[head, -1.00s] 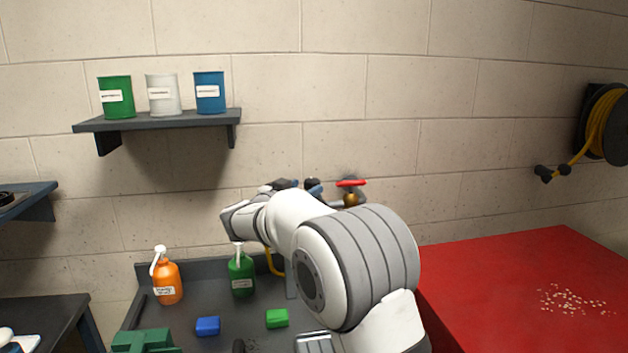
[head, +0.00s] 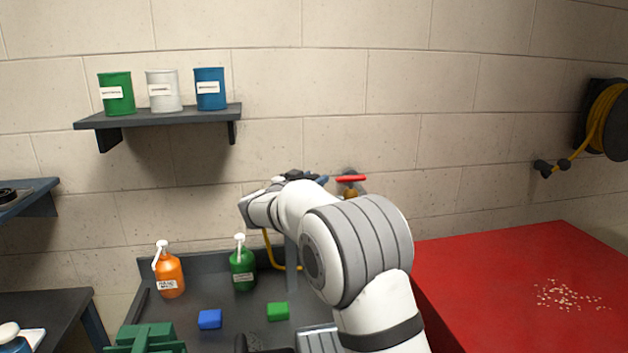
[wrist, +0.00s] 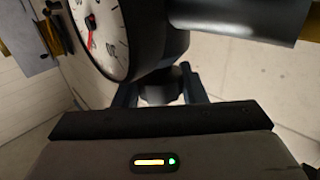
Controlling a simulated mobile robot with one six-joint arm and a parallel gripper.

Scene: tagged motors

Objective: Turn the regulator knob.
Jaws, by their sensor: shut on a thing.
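The dark regulator knob (wrist: 160,85) shows in the wrist view, below the grey regulator body. My gripper (wrist: 160,92) has its two blue fingers on either side of the knob and is shut on it. A round white gauge (wrist: 100,38) with a red needle sits at the upper left of the wrist view. In the head view my gripper (head: 318,181) is by the wall, mostly behind my arm. The knob is hidden there.
A red valve handle (head: 351,178) is on the wall piping just right of my gripper. Green (head: 242,268) and orange (head: 169,274) bottles stand on the dark bench with blue (head: 209,319) and green (head: 278,311) blocks. A red tabletop (head: 480,290) is at right.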

